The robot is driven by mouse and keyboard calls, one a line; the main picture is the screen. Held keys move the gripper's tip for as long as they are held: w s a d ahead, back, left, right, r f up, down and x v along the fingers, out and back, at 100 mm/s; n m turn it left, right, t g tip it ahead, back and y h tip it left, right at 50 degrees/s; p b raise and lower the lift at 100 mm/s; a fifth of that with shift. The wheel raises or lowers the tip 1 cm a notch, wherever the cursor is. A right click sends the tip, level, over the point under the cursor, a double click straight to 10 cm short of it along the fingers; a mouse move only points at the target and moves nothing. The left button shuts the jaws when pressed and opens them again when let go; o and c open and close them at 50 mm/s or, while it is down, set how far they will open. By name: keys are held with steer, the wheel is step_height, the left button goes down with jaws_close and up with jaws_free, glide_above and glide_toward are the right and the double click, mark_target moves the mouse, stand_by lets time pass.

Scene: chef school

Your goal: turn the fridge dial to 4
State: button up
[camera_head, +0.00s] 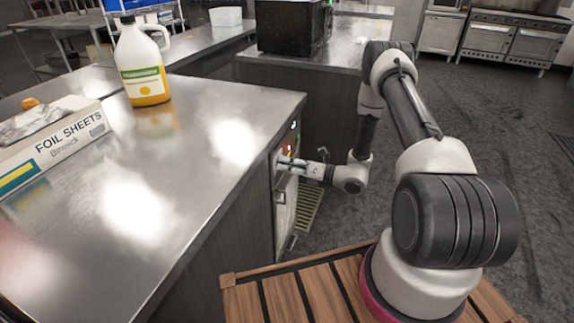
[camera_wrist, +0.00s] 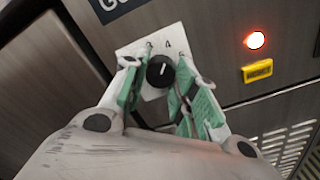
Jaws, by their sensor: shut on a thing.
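The fridge dial (camera_wrist: 160,72) is a small round black knob on a white plate marked 3, 4 and 5. Its white pointer line tilts up and slightly right, roughly toward the 4; the picture is too small to read it exactly. My gripper (camera_wrist: 158,92), with green finger pads, has one finger on each side of the dial and is shut on it. In the head view my gripper (camera_head: 285,163) reaches the fridge front (camera_head: 284,205) under the counter, and the dial is hidden there.
A lit red lamp (camera_wrist: 255,40) and a yellow switch (camera_wrist: 257,71) sit right of the dial. A vent grille (camera_wrist: 285,140) is below. The steel counter (camera_head: 200,190) holds a jug (camera_head: 141,70) and a foil sheets box (camera_head: 60,148). Open floor (camera_head: 500,130) lies right.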

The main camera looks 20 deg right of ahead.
steer(key=o, duration=1)
steer(key=shift+o, duration=0.2)
steer(key=v, duration=1.2)
